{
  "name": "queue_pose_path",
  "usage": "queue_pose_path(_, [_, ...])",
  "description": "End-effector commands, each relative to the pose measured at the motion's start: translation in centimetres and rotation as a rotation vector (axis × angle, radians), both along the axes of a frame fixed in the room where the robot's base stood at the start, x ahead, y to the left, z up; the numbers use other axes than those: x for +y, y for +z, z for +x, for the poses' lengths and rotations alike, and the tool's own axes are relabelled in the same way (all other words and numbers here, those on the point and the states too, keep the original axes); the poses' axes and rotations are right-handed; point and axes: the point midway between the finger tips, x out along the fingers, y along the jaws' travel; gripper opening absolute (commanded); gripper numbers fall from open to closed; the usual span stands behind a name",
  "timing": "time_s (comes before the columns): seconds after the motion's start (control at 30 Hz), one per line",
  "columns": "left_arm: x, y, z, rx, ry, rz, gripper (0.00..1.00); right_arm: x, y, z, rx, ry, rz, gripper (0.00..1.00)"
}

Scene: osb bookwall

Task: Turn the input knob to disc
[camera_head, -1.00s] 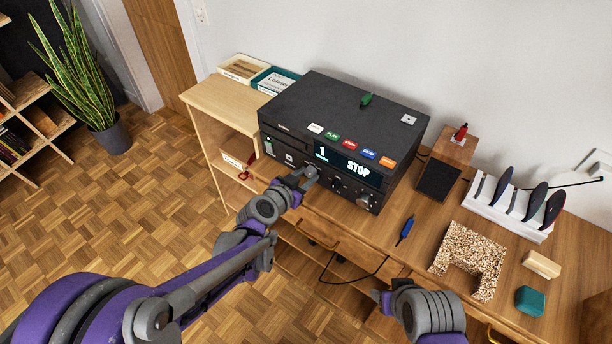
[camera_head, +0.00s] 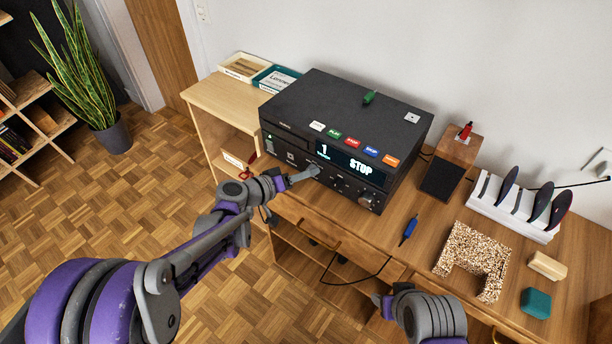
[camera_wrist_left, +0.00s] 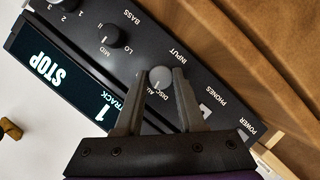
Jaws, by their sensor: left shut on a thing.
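The black disc player (camera_head: 345,125) stands on the wooden sideboard, its display reading 1 and STOP. In the left wrist view, the round grey input knob (camera_wrist_left: 160,77) sits on its front panel under the INPUT label, with DISC and AUX lettering beside it. My left gripper (camera_wrist_left: 161,74) has its fingers on either side of this knob, shut on it. In the head view the left gripper (camera_head: 314,172) is at the lower front panel and hides the knob. The knob's pointer direction is hard to read. My right gripper (camera_head: 380,300) is low at the sideboard's front; its jaws are unclear.
Other knobs, including MID (camera_wrist_left: 112,36), are beside the input knob. A blue-handled tool (camera_head: 409,230), a speckled U-shaped block (camera_head: 472,258) and a white rack (camera_head: 512,205) lie to the right. A speaker (camera_head: 450,165) stands beside the player.

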Motion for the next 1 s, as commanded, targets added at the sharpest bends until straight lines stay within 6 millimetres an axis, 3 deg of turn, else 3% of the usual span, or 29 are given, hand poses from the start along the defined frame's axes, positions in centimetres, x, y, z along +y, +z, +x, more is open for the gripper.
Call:
queue_pose_path(0.5, [0.3,-0.4,0.2,0.254,0.003,-0.351,0.00,0.0,-2.7,-0.1,0.009,0.000,0.000,0.55])
queue_pose_path(1.0, [0.3,-0.3,0.2,0.348,0.003,-0.483,0.00,0.0,-3.6,-0.1,0.012,0.000,0.000,0.55])
